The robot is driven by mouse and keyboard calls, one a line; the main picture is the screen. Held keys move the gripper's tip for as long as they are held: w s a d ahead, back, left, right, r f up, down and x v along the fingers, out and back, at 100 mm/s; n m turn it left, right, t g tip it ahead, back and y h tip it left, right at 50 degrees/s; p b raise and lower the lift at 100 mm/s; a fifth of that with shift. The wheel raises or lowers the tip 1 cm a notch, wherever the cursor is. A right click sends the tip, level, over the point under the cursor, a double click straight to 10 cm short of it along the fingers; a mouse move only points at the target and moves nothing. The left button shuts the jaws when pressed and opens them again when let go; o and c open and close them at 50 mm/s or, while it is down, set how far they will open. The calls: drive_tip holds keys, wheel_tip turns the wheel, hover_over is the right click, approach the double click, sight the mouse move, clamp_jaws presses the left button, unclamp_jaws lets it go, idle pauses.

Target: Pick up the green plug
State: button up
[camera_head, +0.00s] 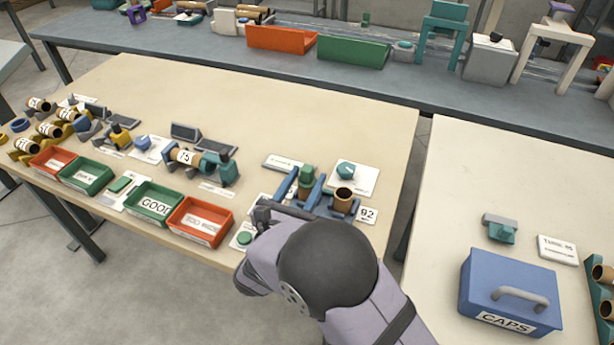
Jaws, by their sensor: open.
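A green plug (306,176) stands upright at the blue fixture (326,204) near the front right of the beige table. A brown tube (344,198) stands in the same fixture to the right of the plug. My gripper (264,212) is at the front left of the fixture, apart from the plug, and looks empty. It is open, though my wrist and arm hide part of it and part of the fixture.
A teal knob (346,170) sits on a white card behind the fixture. A green button (244,238) is beside my gripper at the table edge. Red bin (200,220) and green bin (153,203) stand to the left. The table's back half is clear.

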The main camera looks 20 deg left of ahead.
drive_tip(key=shift+w+a+r+p, duration=0.1)
drive_tip(key=shift+w+p, duration=0.3)
drive_tip(key=shift+w, duration=1)
drive_tip(key=shift+w+a+p, duration=0.1)
drive_tip(key=shift+w+p, duration=0.3)
drive_tip(key=shift+w, duration=0.95)
drive_tip(key=shift+c, duration=0.3)
clamp_jaws()
